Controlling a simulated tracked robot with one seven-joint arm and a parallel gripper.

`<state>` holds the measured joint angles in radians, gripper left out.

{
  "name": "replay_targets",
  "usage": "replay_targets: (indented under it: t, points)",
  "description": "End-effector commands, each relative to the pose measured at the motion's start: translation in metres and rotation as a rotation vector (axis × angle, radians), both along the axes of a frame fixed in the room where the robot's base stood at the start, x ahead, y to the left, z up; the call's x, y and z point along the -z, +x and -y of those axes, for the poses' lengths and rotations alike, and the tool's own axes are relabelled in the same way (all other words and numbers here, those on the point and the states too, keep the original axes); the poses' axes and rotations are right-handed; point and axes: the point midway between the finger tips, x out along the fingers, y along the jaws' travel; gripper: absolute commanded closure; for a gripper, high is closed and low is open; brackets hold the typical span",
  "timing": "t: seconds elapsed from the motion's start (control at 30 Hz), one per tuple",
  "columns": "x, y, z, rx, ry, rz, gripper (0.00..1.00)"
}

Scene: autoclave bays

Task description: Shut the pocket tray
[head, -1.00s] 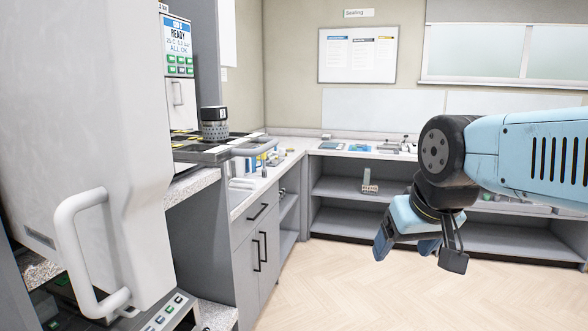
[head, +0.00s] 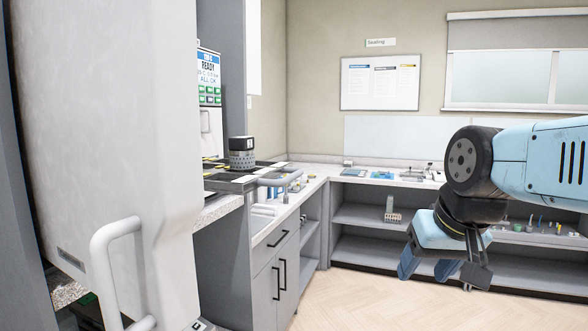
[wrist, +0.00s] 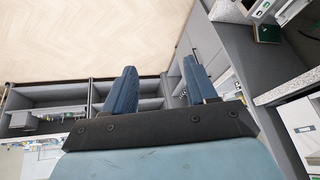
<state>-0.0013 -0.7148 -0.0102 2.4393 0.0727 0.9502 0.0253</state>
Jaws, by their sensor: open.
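The pocket tray (head: 232,182) looks to be the dark flat tray sticking out from the autoclave bay in the middle left of the head view. It has a grey bar handle (head: 280,178) at its front end. A dark ribbed round container (head: 242,154) stands on it. My gripper (head: 433,272) hangs open and empty at the right, well apart from the tray, over the floor. Its two blue fingers also show spread in the wrist view (wrist: 160,88). How far the tray sticks out is partly hidden by the cabinet.
A large pale door with a white handle (head: 118,270) fills the left foreground. Grey drawers (head: 275,265) stand below the counter (head: 320,172). Grey shelves (head: 355,215) run along the back. The wooden floor (head: 370,305) is clear.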

Motion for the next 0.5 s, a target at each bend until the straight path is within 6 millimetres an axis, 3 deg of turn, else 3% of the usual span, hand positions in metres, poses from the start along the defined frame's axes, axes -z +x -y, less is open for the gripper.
replay_targets:
  t: [0.3, 0.5]
  points:
    - [-0.126, 0.069, -0.049, 0.129, 0.498, -0.155, 0.74]
    - [-0.192, 0.100, -0.068, 0.131, 0.719, -0.234, 0.94]
